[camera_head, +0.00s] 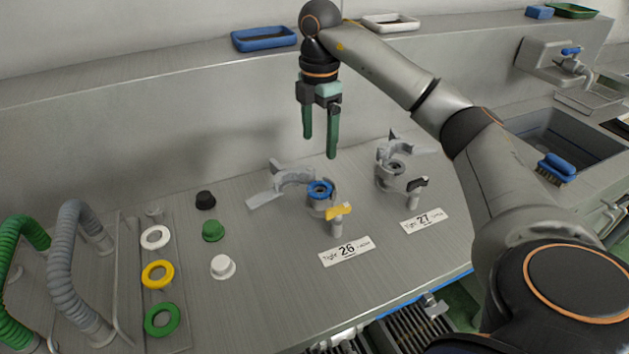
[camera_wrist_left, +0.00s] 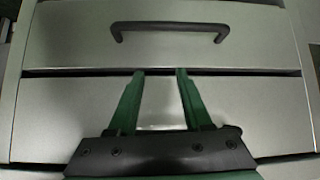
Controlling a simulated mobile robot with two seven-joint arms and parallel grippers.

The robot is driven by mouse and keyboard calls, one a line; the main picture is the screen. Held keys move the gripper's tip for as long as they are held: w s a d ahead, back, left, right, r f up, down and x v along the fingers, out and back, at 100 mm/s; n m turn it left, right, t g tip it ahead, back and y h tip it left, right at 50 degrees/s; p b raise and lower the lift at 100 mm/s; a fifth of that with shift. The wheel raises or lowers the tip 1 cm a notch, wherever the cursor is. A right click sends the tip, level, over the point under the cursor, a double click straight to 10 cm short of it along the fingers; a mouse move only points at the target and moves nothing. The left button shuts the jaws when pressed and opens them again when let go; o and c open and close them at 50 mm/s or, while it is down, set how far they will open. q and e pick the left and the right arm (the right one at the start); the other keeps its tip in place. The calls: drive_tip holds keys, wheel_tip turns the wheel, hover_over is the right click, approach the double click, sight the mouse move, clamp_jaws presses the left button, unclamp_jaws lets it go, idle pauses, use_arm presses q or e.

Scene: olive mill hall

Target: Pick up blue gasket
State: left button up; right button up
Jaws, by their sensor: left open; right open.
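The blue gasket (camera_head: 320,190) sits on top of the fitting behind the label 26, with an open grey clamp (camera_head: 284,180) beside it and a yellow lever (camera_head: 339,210) in front. My right gripper (camera_head: 320,150) is open and empty, pointing down, above and a little behind the blue gasket. It is apart from the gasket. My left gripper (camera_wrist_left: 158,75) shows only in the left wrist view. It is open and empty, in front of a drawer front with a dark handle (camera_wrist_left: 168,30).
White (camera_head: 155,237), yellow (camera_head: 158,274) and green (camera_head: 162,319) rings lie on a strip at the left. Black, green and white caps stand beside them. A second fitting (camera_head: 397,170) stands behind label 27. Hoses rise at far left; a sink (camera_head: 560,130) lies right.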

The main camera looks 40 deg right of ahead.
drive_tip(key=b, duration=0.1)
hover_over(320, 189)
wheel_tip(320, 189, down, 6)
drive_tip(key=shift+a+r, duration=0.1)
drive_tip(key=shift+a, duration=0.05)
drive_tip(key=shift+f, duration=2.95)
drive_tip(key=shift+c, duration=0.3)
drive_tip(key=c, duration=1)
drive_tip(key=shift+r, duration=0.1)
drive_tip(key=shift+c, duration=0.2)
